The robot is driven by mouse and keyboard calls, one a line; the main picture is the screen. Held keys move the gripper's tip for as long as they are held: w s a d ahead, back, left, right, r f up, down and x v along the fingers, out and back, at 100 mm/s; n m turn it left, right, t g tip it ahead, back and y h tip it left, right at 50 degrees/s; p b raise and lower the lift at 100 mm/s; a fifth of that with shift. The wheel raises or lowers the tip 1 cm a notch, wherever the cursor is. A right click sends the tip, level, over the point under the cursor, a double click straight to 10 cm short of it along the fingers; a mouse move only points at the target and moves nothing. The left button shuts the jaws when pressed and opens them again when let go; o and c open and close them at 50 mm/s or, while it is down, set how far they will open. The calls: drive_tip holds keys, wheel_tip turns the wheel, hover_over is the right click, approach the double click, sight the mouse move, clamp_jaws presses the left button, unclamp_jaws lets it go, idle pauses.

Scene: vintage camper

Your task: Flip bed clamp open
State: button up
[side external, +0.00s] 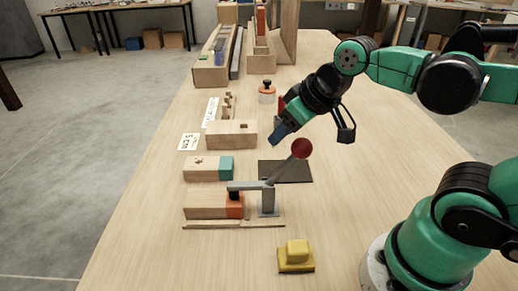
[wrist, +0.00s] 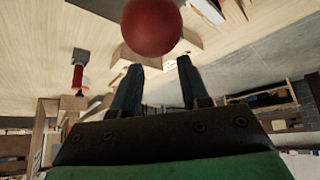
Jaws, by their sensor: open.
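The clamp is a grey metal toggle clamp (side external: 268,205) near the front of the workbench. Its lever slants up to the right and ends in a red ball knob (side external: 302,148). Its flat bar reaches left, with a black pad at the tip down on a wooden block with an orange end (side external: 202,205). My gripper (side external: 279,137) is just up and left of the knob in the side view. In the wrist view the red knob (wrist: 152,25) is large, at the top edge, beyond the spread fingertips (wrist: 157,68). The jaws are open and empty; no contact with the knob is visible.
A dark mat (side external: 286,172) lies behind the clamp. A yellow block (side external: 296,257) stands in front of it. Wooden blocks (side external: 231,134) and a teal-ended block (side external: 208,168) line the left. A red-topped round piece (side external: 267,92) stands behind.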

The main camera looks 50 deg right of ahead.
drive_tip(key=r+n+g, duration=0.1)
drive_tip(key=r, duration=0.1)
drive_tip(key=r+n, duration=0.1)
drive_tip(key=r, duration=0.2)
drive_tip(key=shift+w+d+g+y, duration=0.15)
drive_tip(key=shift+w+g+y, duration=0.05)
drive_tip(key=shift+g+y, duration=0.2)
clamp_jaws()
wheel_tip(320, 180, up, 8)
drive_tip(key=s+n+g+y, duration=0.1)
drive_tip(key=n+g+y, duration=0.1)
drive_tip(key=n, duration=0.2)
drive_tip(key=shift+s+a+r, duration=0.15)
drive_tip(key=shift+s+a, duration=0.05)
wheel_tip(320, 180, down, 12)
drive_tip(key=shift+s+a+r, duration=0.15)
drive_tip(key=shift+s+a, duration=0.2)
drive_tip(key=shift+a, duration=0.05)
